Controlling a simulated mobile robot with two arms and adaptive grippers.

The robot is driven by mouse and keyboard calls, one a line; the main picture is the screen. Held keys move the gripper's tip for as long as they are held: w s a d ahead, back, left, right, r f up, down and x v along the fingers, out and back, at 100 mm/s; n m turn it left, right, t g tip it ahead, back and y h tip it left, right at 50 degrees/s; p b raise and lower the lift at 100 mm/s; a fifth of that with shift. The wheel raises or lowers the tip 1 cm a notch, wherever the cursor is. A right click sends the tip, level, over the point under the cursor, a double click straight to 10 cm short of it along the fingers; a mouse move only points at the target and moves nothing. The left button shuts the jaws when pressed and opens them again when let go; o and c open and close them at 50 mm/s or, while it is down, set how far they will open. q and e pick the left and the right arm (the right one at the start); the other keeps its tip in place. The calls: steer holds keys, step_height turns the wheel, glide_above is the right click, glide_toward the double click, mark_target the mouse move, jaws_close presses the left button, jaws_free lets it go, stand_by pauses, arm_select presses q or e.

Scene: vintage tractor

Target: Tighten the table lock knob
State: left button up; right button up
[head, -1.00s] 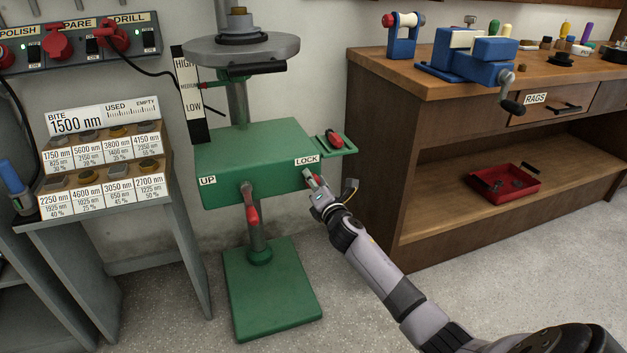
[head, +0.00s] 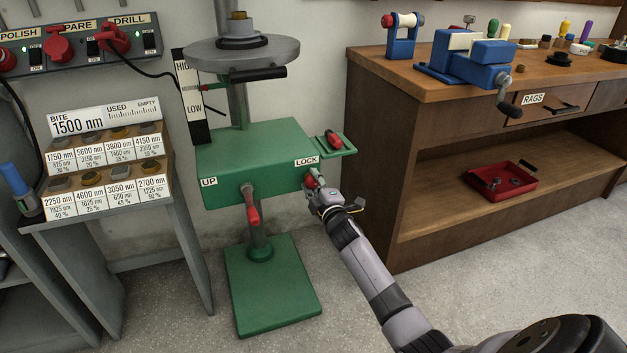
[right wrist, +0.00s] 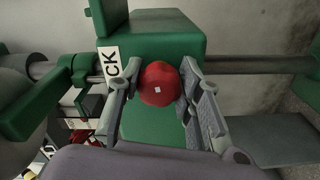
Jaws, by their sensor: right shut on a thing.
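The red lock knob (head: 312,182) sits on the front of the green table (head: 255,150), just under the white LOCK label (head: 306,161). My right gripper (head: 319,192) is at the knob and is shut on it. In the right wrist view the round red knob (right wrist: 159,84), with a small white mark on its face, sits between the two fingers of my right gripper (right wrist: 155,90). The LOCK label shows partly there, reading "CK". My left gripper is not in view.
A red-handled crank (head: 251,206) hangs at the table front near the UP label. A green side tray (head: 345,152) holds a red-handled item. A wooden workbench (head: 380,150) stands to the right, a grey stand (head: 180,215) to the left.

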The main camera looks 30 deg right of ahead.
steer(key=shift+a+f+m+p, duration=0.1)
steer(key=shift+f+m+p, duration=0.15)
steer(key=shift+m, duration=0.75)
steer(key=o, duration=0.8)
steer(key=shift+c, duration=0.2)
steer(key=o, duration=0.4)
steer(key=shift+r, duration=0.15)
steer(key=shift+s, duration=0.1)
steer(key=v, duration=1.2)
